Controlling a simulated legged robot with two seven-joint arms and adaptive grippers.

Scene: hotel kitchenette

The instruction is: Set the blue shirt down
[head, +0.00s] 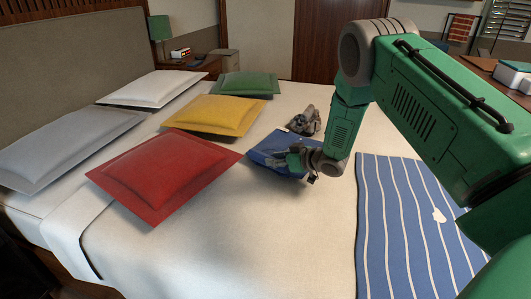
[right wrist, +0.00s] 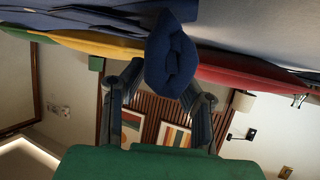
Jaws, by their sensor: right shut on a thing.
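The blue shirt (head: 268,146) is by the middle of the bed, just past the red pillow, at the end of my right arm. My right gripper (head: 294,158) is shut on it. In the right wrist view a bunched fold of the blue shirt (right wrist: 171,55) sits between the two fingers of my right gripper (right wrist: 160,88), and more blue cloth spreads at the top left. Part of the shirt is hidden behind the gripper in the head view. I cannot tell whether its underside touches the bed. My left gripper is not in view.
On the bed (head: 265,235) lie a red pillow (head: 165,172), a yellow pillow (head: 215,115), a green one (head: 245,84) and paler ones. A grey crumpled thing (head: 305,121) lies beyond the shirt. A blue striped cloth (head: 405,225) lies at right. The bed's front middle is clear.

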